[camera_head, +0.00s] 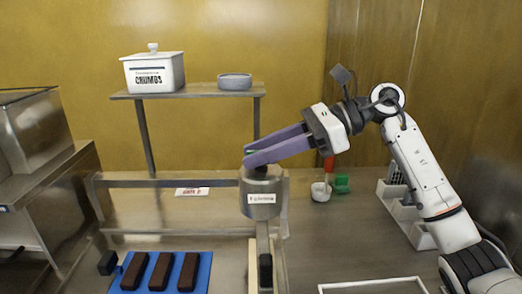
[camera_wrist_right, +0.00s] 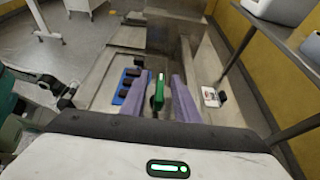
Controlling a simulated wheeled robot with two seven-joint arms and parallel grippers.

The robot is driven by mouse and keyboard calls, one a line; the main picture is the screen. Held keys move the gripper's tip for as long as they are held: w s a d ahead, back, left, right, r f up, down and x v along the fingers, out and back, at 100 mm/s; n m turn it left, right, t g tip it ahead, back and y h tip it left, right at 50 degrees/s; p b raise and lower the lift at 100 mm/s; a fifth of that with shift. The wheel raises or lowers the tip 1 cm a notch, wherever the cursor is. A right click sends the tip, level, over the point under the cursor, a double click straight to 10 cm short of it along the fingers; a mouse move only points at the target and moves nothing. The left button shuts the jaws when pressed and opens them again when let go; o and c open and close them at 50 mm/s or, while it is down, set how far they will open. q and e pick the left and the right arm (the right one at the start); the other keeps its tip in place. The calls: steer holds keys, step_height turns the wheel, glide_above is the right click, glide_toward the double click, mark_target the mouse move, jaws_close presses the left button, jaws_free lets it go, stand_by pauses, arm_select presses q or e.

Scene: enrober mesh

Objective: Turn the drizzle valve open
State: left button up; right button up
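The drizzle pot (camera_head: 262,192) is a metal cylinder with a small label, on a post above the bench. A green valve handle (camera_wrist_right: 158,91) stands upright in the wrist view; only a sliver of green shows in the head view. My right gripper (camera_head: 250,156) reaches in from the right with its purple fingers over the top of the pot. In the wrist view the fingers are apart, one on each side of the green handle, with a gap visible at the right finger. My left gripper is not in view.
A blue tray (camera_head: 205,266) with 3 dark chocolate bars lies at the front left. A shelf (camera_head: 190,93) behind holds a white crumbs jar (camera_head: 153,72) and a grey bowl (camera_head: 235,81). A small white cup (camera_head: 320,191) and a green block (camera_head: 342,183) stand right of the pot.

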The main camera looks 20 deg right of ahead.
jaws_close()
